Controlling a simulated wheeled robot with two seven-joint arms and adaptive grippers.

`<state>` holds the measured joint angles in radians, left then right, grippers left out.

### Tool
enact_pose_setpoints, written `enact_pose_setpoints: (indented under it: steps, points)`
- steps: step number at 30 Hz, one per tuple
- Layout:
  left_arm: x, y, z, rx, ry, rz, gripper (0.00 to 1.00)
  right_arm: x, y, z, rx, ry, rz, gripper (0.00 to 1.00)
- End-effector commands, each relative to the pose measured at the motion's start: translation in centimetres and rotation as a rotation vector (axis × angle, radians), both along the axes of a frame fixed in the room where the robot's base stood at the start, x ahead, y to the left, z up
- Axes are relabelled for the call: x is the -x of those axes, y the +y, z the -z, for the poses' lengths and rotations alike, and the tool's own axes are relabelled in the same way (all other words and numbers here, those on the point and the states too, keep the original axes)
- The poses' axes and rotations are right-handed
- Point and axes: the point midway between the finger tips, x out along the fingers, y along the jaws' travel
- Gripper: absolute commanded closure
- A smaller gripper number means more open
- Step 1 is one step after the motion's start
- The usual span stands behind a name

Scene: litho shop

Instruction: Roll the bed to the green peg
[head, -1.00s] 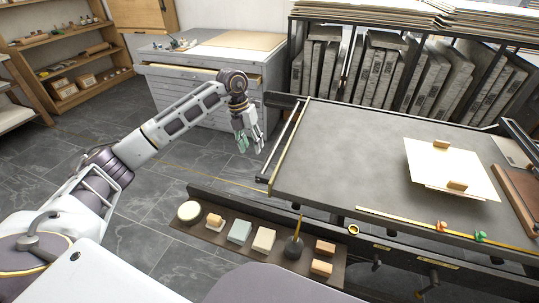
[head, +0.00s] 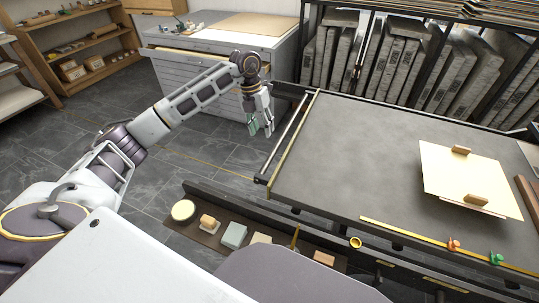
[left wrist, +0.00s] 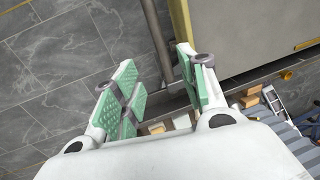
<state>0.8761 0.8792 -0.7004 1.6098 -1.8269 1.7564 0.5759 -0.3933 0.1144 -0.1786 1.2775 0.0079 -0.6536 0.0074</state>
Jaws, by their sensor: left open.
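The bed (head: 350,150) is a wide dark grey slab with a brass strip along its left end. A pale bar (head: 284,140) runs beside that end. The green peg (head: 495,258) stands on the brass rule (head: 400,232) along the bed's near side, right of an orange-red peg (head: 453,244). My left gripper (head: 261,128) points down just left of the bar, open and empty. In the left wrist view its green-padded fingers (left wrist: 158,88) are spread, and the grey bar (left wrist: 155,40) shows in the gap; I cannot tell contact. My right gripper is not in view.
A cream sheet (head: 440,180) with two wooden blocks lies on the bed. A low tray (head: 205,240) with several small blocks sits in front. A flat-file cabinet (head: 190,90) and a rack of stone slabs (head: 400,70) stand behind. Floor at left is clear.

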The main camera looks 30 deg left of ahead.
Motion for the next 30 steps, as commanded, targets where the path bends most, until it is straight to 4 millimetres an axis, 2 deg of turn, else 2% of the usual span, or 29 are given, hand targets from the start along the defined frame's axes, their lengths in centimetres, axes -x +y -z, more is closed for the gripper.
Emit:
enact_pose_setpoints:
  steps: [8, 14, 30]
  points:
    - [0.0, 0.0, 0.2, 0.0, 0.001, 0.0, 0.58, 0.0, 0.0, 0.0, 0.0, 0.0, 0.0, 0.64]
    - [0.0, -0.3, 1.2, 0.0, 0.002, 0.0, 0.58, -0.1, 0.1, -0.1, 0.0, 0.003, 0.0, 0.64]
    - [0.0, -1.6, 7.7, 0.001, 0.002, 0.0, 0.58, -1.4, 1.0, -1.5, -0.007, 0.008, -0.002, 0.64]
